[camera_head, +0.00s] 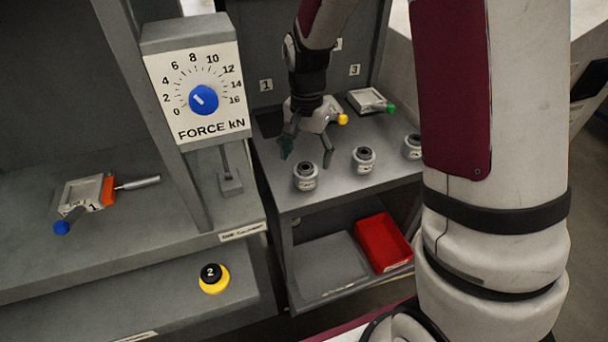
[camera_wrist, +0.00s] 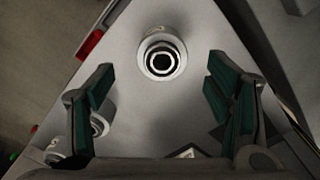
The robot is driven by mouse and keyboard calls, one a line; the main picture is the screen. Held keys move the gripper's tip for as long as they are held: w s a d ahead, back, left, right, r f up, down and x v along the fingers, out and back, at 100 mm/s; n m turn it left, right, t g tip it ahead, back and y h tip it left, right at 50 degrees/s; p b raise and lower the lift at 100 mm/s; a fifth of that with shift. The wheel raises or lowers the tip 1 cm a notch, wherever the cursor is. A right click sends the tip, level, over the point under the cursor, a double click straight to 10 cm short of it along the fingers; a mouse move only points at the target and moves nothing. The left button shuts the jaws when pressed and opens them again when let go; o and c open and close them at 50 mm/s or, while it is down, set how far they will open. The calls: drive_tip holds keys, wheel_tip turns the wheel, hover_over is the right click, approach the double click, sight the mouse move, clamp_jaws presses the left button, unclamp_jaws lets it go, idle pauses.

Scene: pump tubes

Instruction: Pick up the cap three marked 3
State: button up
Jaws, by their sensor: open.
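Three grey-white round caps with dark sockets stand in a row on the grey bench: a left cap (camera_head: 305,177), a middle cap (camera_head: 363,160) and a right cap (camera_head: 412,147). Their small labels are too small to read, so I cannot tell which is marked 3. My gripper (camera_head: 307,154) is open and empty above the bench, close behind the left cap. In the wrist view, one cap (camera_wrist: 162,57) lies ahead of my open gripper (camera_wrist: 158,88), roughly centred between the fingers. Another cap (camera_wrist: 98,124) is partly hidden behind the left finger.
A yellow-knobbed part and a green-knobbed plate (camera_head: 370,101) sit at the bench's back, by signs 1 and 3. A red bin (camera_head: 384,243) stands on the lower shelf. A force gauge (camera_head: 195,85) rises at left. An orange-and-blue fitting (camera_head: 108,190) lies on the left counter.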

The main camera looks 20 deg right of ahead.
sight(306, 167)
drive_tip(key=shift+w+f, duration=0.1)
drive_tip(key=shift+f, duration=3.35)
drive_tip(key=shift+c, duration=0.4)
drive_tip(key=c, duration=1.3)
drive_tip(key=shift+c, duration=0.7)
drive_tip(key=shift+r, duration=0.15)
